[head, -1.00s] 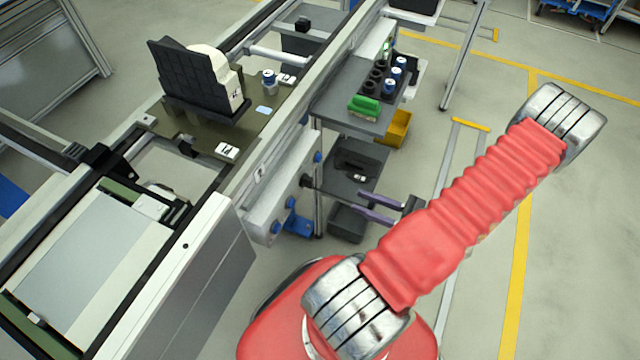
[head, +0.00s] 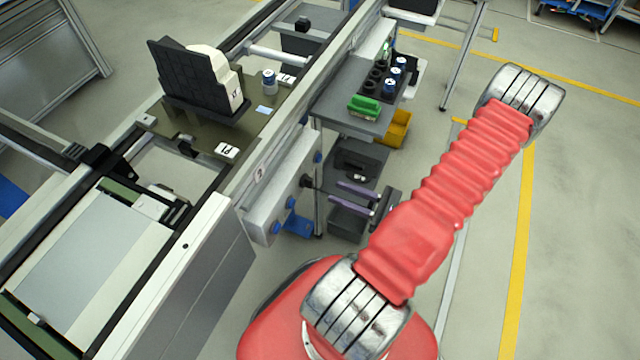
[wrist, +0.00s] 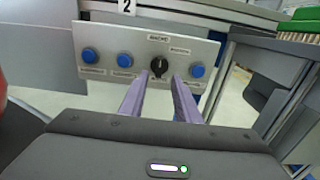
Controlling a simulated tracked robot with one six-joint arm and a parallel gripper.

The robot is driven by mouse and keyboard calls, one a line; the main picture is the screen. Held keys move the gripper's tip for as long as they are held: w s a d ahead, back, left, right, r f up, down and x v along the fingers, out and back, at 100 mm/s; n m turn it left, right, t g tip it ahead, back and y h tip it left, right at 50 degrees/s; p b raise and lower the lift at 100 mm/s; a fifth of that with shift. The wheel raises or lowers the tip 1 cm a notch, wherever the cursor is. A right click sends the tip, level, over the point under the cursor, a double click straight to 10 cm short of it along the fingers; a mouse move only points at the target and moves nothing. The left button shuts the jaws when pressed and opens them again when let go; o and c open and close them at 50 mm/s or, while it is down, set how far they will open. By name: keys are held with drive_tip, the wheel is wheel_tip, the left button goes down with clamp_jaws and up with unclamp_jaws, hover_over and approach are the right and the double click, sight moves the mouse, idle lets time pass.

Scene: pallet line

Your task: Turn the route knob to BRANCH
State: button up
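The route knob (wrist: 158,66) is a small black round knob in the middle of a light grey control panel (wrist: 215,48). A pale mark on it seems to point roughly up; the small labels around it are too blurred to read. In the head view the knob (head: 306,181) sticks out from the panel's right face. My gripper (wrist: 159,76) is open, with its two purple fingers apart and nothing between them. Its fingertips lie just short of the knob, one to each side in the wrist view. In the head view my gripper (head: 338,192) is right of the knob with a small gap.
A shelf cart (head: 345,120) with cans and a green item stands behind. The conveyor frame (head: 235,190) is at left. Open floor lies to the right.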

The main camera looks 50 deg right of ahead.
sight(308, 182)
drive_tip(key=x, duration=0.7)
drive_tip(key=shift+w, duration=0.1)
drive_tip(key=shift+c, duration=0.6)
clamp_jaws()
